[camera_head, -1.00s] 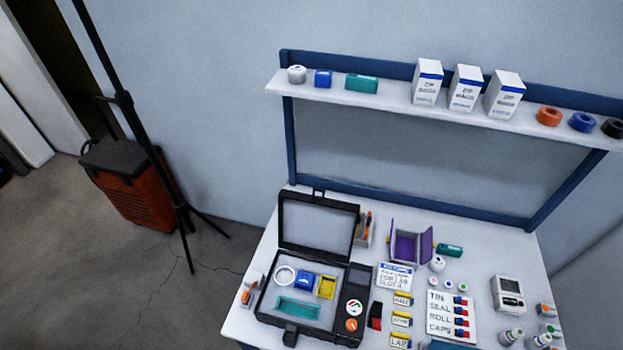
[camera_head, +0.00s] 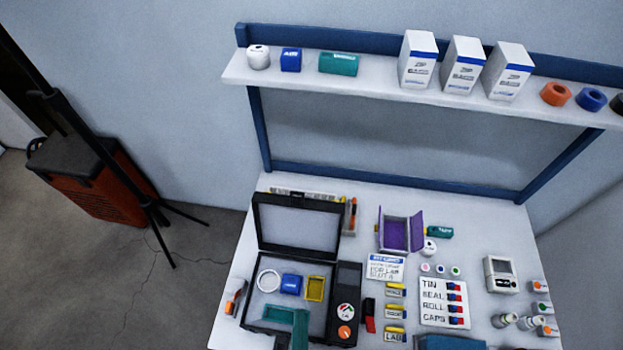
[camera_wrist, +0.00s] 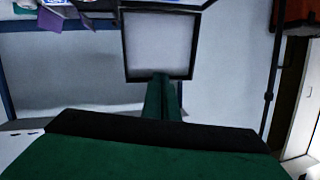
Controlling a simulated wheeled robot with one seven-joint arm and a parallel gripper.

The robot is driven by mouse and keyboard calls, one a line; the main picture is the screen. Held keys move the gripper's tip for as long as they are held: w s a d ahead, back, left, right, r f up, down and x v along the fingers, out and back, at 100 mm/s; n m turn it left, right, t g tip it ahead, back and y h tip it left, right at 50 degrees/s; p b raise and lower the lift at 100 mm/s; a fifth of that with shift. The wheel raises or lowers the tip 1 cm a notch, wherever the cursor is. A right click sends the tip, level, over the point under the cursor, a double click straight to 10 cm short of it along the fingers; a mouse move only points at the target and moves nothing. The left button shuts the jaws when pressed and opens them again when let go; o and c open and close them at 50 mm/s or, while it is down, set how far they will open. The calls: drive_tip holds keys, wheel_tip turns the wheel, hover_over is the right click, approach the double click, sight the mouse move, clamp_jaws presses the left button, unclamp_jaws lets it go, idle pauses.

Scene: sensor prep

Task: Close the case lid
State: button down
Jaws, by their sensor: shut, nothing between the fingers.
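The case (camera_head: 346,275) is black and stands on the bench. Its lid (camera_head: 297,226) is open and upright at the back, with a pale inner panel in a black frame. The wrist view, which is upside down, shows the lid (camera_wrist: 157,45) beyond my fingers. My gripper (camera_wrist: 161,77) is green and shut with nothing in it. Its tips overlap the lid's top edge in that view; I cannot tell the gap. In the head view my gripper (camera_head: 300,316) shows over the front of the case, partly hiding the teal item (camera_head: 277,316). A white ring, blue box and yellow tray also sit inside.
An orange-handled tool (camera_head: 234,297) lies left of the case and another (camera_head: 350,216) lies behind its right side. A purple open box (camera_head: 401,233), labelled blocks and a printed card (camera_head: 443,301) stand to the right. The shelf (camera_head: 380,92) overhangs the bench's back.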

drive_tip(key=w+a+m+y, duration=0.2)
drive_tip(key=w+a+m, duration=0.1)
drive_tip(key=w+a, duration=0.5)
drive_tip(key=w+a+m+y, duration=0.2)
drive_tip(key=w+a, duration=0.3)
drive_tip(key=w, duration=0.6)
drive_tip(key=w+a+r+n+g+y, duration=0.35)
drive_tip(key=w+a+r, duration=0.25)
drive_tip(key=w+a, duration=0.25)
drive_tip(key=w+a+r+n+g+y, duration=0.3)
drive_tip(key=w+a+r+g+y, duration=0.2)
drive_tip(key=w+a, duration=0.35)
drive_tip(key=w+d+m+g+h, duration=0.15)
drive_tip(key=d+g+h, duration=0.85)
drive_tip(key=d, duration=2.2)
wheel_tip(320, 180, down, 10)
drive_tip(key=s+t+h, duration=0.1)
drive_tip(key=t+h, duration=0.1)
drive_tip(key=shift+d+m, duration=0.2)
drive_tip(key=shift+m, duration=0.1)
